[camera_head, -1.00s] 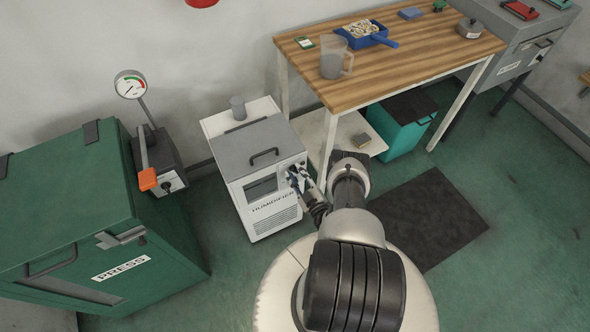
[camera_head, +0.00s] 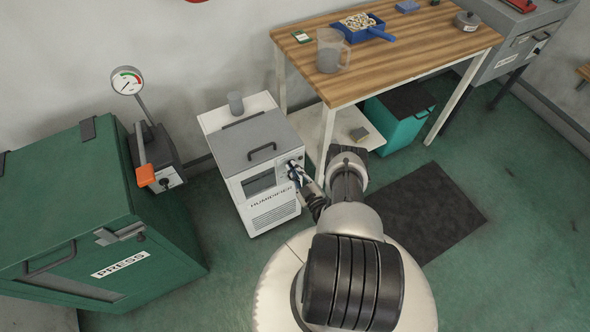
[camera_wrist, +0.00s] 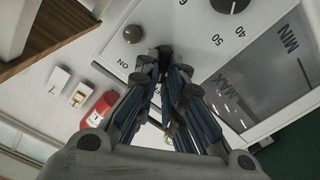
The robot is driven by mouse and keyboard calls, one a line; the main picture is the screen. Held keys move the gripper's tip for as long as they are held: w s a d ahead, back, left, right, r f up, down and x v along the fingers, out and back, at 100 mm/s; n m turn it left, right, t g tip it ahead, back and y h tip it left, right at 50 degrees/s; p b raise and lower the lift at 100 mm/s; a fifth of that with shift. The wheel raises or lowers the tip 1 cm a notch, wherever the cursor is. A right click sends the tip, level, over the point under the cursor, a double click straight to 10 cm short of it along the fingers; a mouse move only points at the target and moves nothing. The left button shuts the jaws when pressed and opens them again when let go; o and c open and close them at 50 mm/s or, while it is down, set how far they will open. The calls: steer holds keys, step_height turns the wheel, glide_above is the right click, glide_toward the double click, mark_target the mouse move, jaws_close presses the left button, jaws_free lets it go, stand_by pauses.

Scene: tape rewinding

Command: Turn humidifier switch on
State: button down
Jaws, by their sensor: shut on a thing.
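The humidifier (camera_head: 246,150) is a white box with a grey lid, standing on the floor left of the workbench. My gripper (camera_head: 292,170) is at the right side of its front panel. In the wrist view, my gripper (camera_wrist: 164,66) has its fingers closed together against the white panel (camera_wrist: 187,30), beside the "ON" lettering. The jaws are shut on the switch, which is mostly hidden between the fingertips. A brown round knob or lamp (camera_wrist: 132,34) sits just above left of the fingers. A black dial (camera_wrist: 231,5) with numbers is above right.
The dark level window (camera_wrist: 270,75) marked MIN and MAX is right of the fingers. The wooden workbench (camera_head: 400,60) stands close on the right, with a teal bin (camera_head: 400,125) below. A green press (camera_head: 100,205) stands left. A dark mat (camera_head: 430,215) lies on open floor.

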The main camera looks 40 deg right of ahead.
steer(key=m+b, duration=0.1)
steer(key=m, duration=0.3)
steer(key=m+b, duration=0.1)
steer(key=m, duration=0.2)
steer(key=d+m+b, duration=0.1)
steer(key=m+b, duration=0.1)
steer(key=m, duration=0.2)
steer(key=shift+m, duration=0.3)
stand_by(0.6)
steer(key=c, duration=1.7)
jaws_free()
steer(key=shift+s, duration=0.15)
